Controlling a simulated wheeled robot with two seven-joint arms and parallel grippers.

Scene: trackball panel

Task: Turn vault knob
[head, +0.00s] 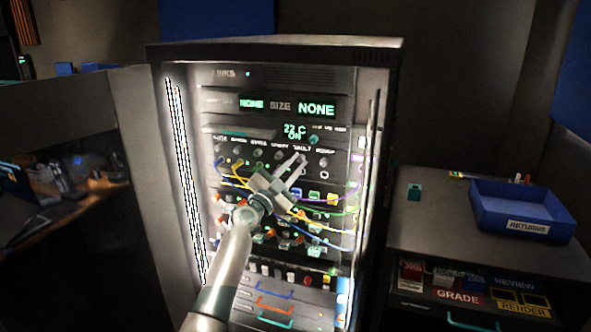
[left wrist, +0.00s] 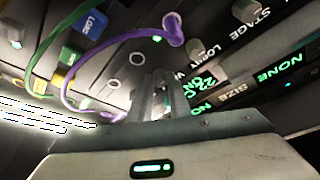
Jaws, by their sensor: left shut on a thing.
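The rack (head: 275,50) has a row of small round knobs under printed labels, and VAULT (head: 302,148) is the label second from the right. My left gripper (head: 301,159) reaches up to the row with its fingertips just below that label. In the left wrist view the fingers (left wrist: 157,88) are close together against the panel, shut on the vault knob, which they hide. How far the knob is turned cannot be seen. My right gripper is not in view.
Coloured cables (head: 235,170) loop across the panel close below my left gripper. A green display (head: 294,130) reading 22 C ON sits above the knobs. A knob (head: 323,162) stands just right of the fingers. A blue returns tray (head: 522,207) lies on the right-hand counter.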

